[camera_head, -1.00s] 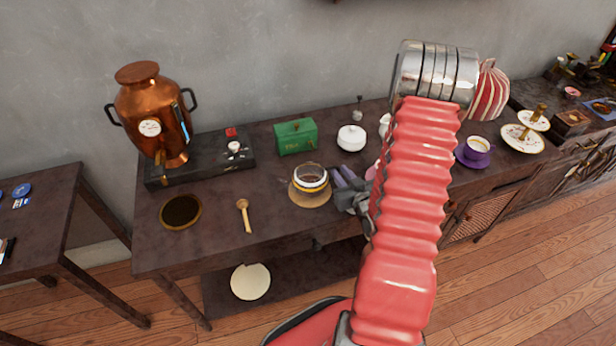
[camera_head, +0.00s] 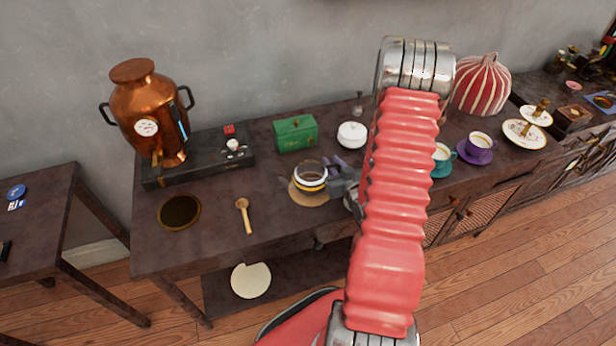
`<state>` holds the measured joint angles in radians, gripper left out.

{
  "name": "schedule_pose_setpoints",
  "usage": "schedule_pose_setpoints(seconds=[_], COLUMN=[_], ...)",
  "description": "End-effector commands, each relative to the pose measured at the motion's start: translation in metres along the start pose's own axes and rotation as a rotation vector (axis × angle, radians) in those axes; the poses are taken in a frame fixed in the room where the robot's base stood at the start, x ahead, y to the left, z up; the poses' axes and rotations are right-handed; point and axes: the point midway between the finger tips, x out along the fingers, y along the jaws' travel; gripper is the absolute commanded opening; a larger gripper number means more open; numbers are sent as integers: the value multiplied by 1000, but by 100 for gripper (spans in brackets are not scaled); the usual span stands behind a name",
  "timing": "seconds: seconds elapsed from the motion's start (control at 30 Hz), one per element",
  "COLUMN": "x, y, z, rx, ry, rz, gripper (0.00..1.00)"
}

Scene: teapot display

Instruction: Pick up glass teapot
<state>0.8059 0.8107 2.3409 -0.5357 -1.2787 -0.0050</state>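The glass teapot (camera_head: 311,177), a small round pot with dark contents and a pale band, stands on a round tan mat (camera_head: 306,197) on the dark table. My gripper (camera_head: 335,171) is at the teapot's right side, low over the table, with its purple-grey fingers pointing left. The fingertips are at or very close to the teapot; I cannot tell whether they touch it. The teapot's handle is not clear, and my red arm hides part of the gripper. The gap between the fingers is too small to read.
A green box (camera_head: 295,134) and a white lidded bowl (camera_head: 351,134) stand behind the teapot. A wooden spoon (camera_head: 244,215) lies to its left. A copper urn (camera_head: 148,110) stands at the left; teal (camera_head: 441,160) and purple (camera_head: 478,148) cups stand right of my arm.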

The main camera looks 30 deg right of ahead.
Motion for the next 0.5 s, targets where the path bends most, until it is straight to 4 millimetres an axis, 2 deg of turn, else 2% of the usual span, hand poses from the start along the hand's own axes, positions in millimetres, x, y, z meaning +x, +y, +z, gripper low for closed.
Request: schedule_pose_setpoints(seconds=[0.5], x=[-3], y=[7], z=[1], rx=[4], ry=[1], rz=[14], gripper=[17])
